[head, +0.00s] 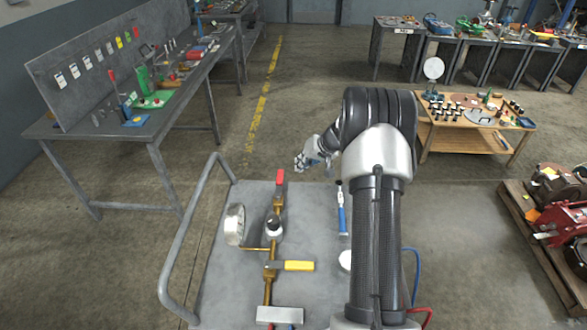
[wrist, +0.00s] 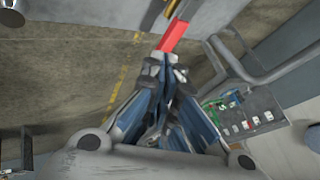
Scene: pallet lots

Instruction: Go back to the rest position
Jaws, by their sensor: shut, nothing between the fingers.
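My gripper (head: 302,162) is at the end of my arm, beyond the far edge of the grey cart top (head: 215,285) in the head view. In the wrist view my gripper (wrist: 167,62) has its fingers together with nothing between them. A red handle (head: 280,177) stands at the far end of a brass pipe assembly on the cart. The red handle (wrist: 173,36) shows just past the fingertips in the wrist view; I cannot tell whether they touch it.
On the cart are a round gauge (head: 235,225), a yellow handle (head: 298,266) and a blue tool (head: 342,218). A curved rail (head: 185,235) bounds its left side. A grey workbench (head: 120,130) stands left, a wooden table (head: 470,128) right. Open floor lies between.

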